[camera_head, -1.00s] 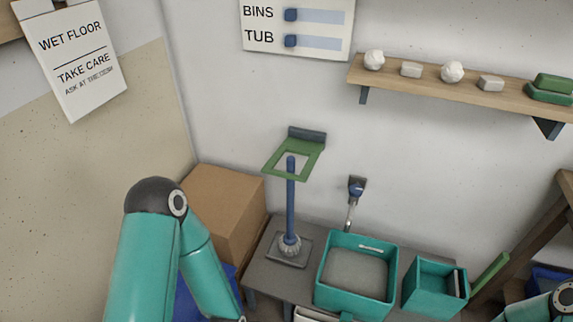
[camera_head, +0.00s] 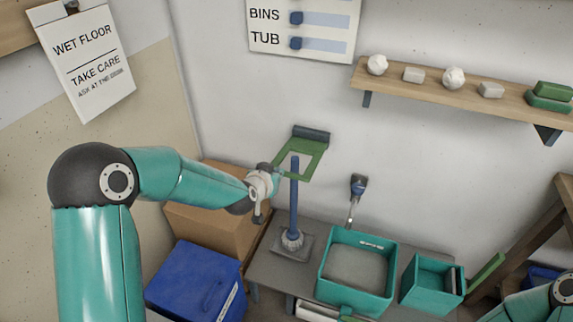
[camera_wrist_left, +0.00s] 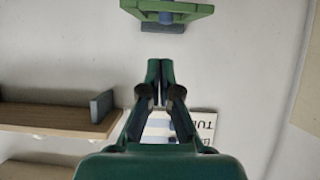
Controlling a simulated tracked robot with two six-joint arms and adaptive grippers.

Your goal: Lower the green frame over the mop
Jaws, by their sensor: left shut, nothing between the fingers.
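The green frame (camera_head: 318,160) sticks out from a dark bracket (camera_head: 311,134) on the wall, raised high above the mop's base. The mop (camera_head: 294,205) stands upright with a blue handle, its grey head on a square plate on the table. The handle's top overlaps the frame's opening in the head view. My left gripper (camera_head: 275,172) is shut and empty, close to the frame's left edge; I cannot tell if it touches. In the left wrist view the shut fingertips (camera_wrist_left: 160,66) point up towards the green frame (camera_wrist_left: 197,10), with a visible gap. My right gripper is out of view.
A teal tub (camera_head: 325,272) and a smaller teal bin (camera_head: 408,285) stand on the table right of the mop. A brush (camera_head: 357,188) leans behind them. A cardboard box (camera_head: 215,228) and a blue bin (camera_head: 190,280) are at the left. A shelf (camera_head: 440,84) runs above.

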